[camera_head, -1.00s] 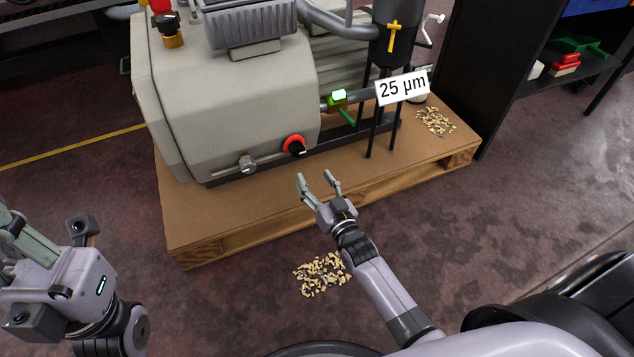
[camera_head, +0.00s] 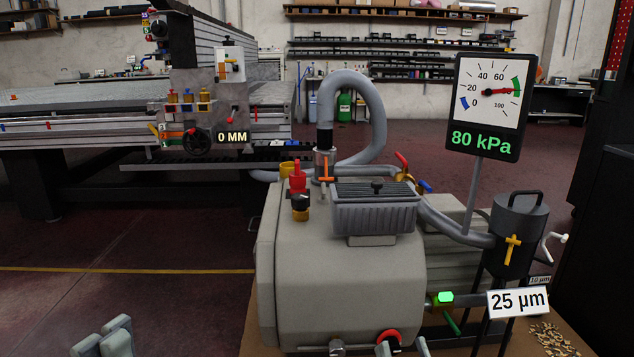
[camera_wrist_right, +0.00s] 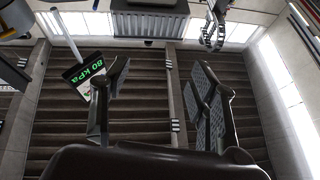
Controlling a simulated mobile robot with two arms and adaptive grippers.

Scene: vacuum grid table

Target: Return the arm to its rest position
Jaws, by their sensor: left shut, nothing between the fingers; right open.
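My left gripper (camera_head: 103,340) shows only its fingertips at the bottom left edge of the head view. The fingers are close together with nothing between them. My right gripper (camera_head: 403,348) shows only its fingertips at the bottom edge, in front of the grey vacuum pump (camera_head: 335,270) and just below its red-ringed knob (camera_head: 388,337). In the right wrist view the right gripper (camera_wrist_right: 160,95) has its fingers wide apart and empty. The rest of both arms is out of the head view.
A gauge (camera_head: 487,95) reading 80 kPa stands behind the pump. A "25 µm" sign (camera_head: 518,301) and a dark filter canister (camera_head: 517,235) are at its right. A grid table (camera_head: 70,120) stands at the back left. Floor (camera_head: 120,300) left of the pump is clear.

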